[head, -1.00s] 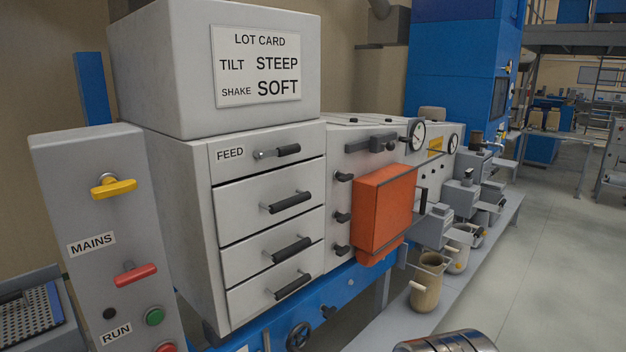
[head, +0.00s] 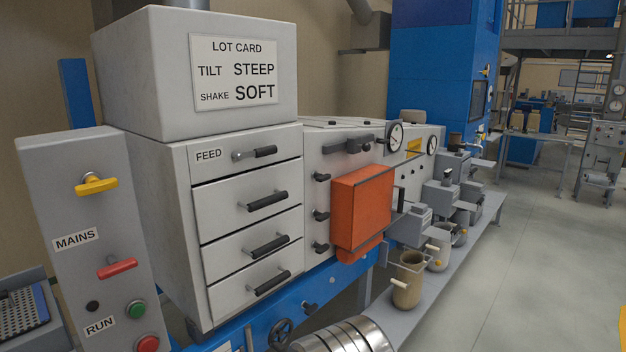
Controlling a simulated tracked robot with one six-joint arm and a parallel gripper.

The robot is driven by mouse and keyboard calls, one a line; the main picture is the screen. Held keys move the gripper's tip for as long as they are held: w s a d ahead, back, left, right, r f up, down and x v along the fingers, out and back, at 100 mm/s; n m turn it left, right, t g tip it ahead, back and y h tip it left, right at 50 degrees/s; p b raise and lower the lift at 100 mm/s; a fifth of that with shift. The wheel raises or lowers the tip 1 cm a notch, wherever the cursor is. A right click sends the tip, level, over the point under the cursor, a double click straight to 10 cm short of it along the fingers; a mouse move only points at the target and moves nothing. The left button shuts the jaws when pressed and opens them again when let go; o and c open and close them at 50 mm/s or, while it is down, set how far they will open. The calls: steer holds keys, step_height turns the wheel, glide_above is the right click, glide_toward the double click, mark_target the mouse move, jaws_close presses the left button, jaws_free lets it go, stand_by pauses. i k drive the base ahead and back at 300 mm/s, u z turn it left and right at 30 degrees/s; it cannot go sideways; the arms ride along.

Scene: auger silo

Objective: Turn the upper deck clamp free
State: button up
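The grey deck machine has several black knobs in a column left of an orange box. The top one (head: 321,177) sits highest, with a middle knob (head: 321,215) and a lower knob (head: 320,248) below it. No label marks them, so I cannot tell for sure which is the upper deck clamp. A black lever fitting (head: 350,145) lies across the panel above the orange box (head: 362,212). My gripper is not in view.
Drawers with black handles (head: 268,201) stand left of the knobs. A post with yellow (head: 97,184) and red (head: 117,268) handles stands at far left. A banded metal cylinder (head: 350,336) is close at the bottom. A low shelf holds jugs (head: 408,282). Open floor (head: 520,260) lies right.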

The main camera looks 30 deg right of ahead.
mark_target(319, 177)
steer(key=z, duration=0.05)
steer(key=i, duration=1)
steer(key=u, duration=0.05)
